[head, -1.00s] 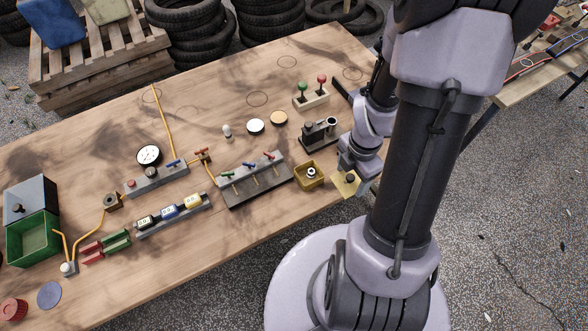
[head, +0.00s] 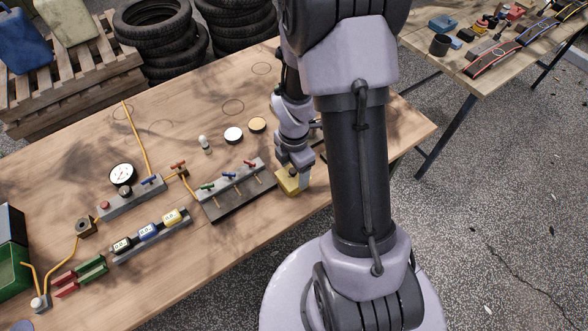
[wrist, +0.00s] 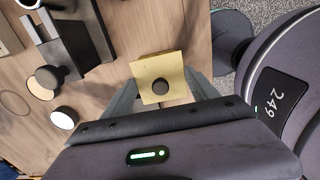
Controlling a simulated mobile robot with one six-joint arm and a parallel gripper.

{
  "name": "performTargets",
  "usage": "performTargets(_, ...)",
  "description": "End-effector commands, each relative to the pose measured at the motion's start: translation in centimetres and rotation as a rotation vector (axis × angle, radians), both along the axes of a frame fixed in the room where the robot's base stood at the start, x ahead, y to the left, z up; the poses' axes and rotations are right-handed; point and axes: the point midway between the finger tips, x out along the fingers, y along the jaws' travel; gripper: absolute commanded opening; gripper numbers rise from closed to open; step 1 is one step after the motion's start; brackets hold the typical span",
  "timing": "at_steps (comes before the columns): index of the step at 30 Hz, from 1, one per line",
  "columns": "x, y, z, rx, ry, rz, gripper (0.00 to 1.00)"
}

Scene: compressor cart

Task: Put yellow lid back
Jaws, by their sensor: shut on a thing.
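The yellow lid (wrist: 149,69) is square with a dark round knob (wrist: 160,87). It lies between the fingers of my gripper (wrist: 163,92) in the wrist view, and the gripper is shut on it. In the head view, my gripper (head: 293,167) is at the yellow box (head: 287,184), right of the valve block. The lid is over the box's opening there, and the box's inside is hidden. I cannot tell whether the lid rests on the rim or is just above it.
The valve block (head: 232,190) with coloured levers stands close left of the box. A dark stand (wrist: 78,38) is beside the gripper in the wrist view. White and tan discs (head: 233,135) lie behind. The table's front edge is close to the box.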

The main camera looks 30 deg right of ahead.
Motion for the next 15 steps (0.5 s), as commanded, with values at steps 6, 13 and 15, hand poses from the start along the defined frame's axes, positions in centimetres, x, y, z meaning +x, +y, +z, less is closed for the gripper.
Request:
performTargets(6,-0.02,0.00,-0.72,0.000,0.000,0.000,0.70)
performTargets(13,-0.02,-0.01,-0.61,0.000,0.000,0.000,0.90)
performTargets(15,-0.02,-0.01,-0.61,0.000,0.000,0.000,0.90)
